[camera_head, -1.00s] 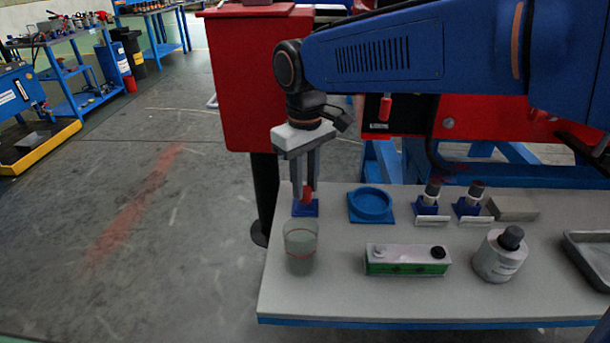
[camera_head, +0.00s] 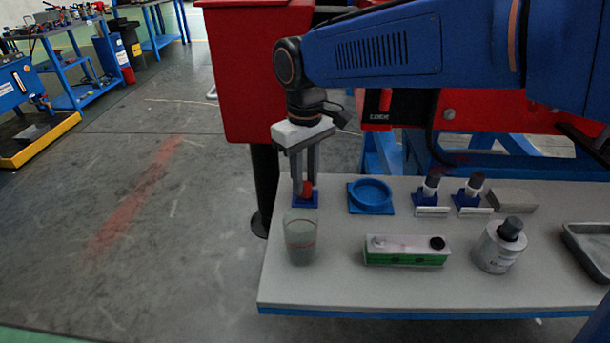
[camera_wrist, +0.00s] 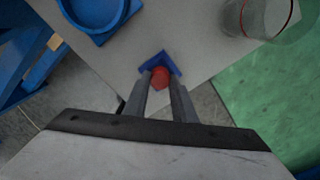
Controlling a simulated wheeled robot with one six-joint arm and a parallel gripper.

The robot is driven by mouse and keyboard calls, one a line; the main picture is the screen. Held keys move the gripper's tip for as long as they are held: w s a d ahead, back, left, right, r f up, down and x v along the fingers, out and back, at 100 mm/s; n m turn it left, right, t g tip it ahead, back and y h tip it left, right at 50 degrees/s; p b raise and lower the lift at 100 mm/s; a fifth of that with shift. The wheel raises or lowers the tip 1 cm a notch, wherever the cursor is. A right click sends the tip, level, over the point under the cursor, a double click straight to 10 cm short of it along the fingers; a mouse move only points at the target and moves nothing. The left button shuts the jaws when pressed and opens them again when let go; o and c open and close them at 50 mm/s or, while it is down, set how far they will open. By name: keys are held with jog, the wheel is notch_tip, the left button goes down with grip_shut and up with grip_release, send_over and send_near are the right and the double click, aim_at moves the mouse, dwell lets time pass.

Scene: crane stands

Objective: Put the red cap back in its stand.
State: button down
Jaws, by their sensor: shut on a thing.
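The red cap (camera_head: 306,189) is between the fingertips of my gripper (camera_head: 305,190), which is shut on it. It also shows in the wrist view (camera_wrist: 159,77), between the fingertips. The small blue stand (camera_head: 305,202) is directly below the cap, at the table's far left corner. In the wrist view the blue stand (camera_wrist: 158,62) shows around the far side of the cap. I cannot tell whether the cap is seated in the stand or just above it. The fingers point down and hide part of the cap.
A clear glass (camera_head: 300,236) stands close in front of the stand. A round blue holder (camera_head: 371,197) is to the right. Two blue stands with dark-capped pieces, a green-and-white box (camera_head: 406,250), a white bottle (camera_head: 499,246) and a grey tray (camera_head: 590,248) stand further right.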

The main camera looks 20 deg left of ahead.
jog(key=shift+f, duration=0.45)
jog(key=c, duration=1.4)
grip_release()
jog(key=shift+r, duration=2.5)
jog(key=shift+r, duration=0.1)
notch_tip(320, 180, up, 17)
jog(key=shift+r, duration=0.1)
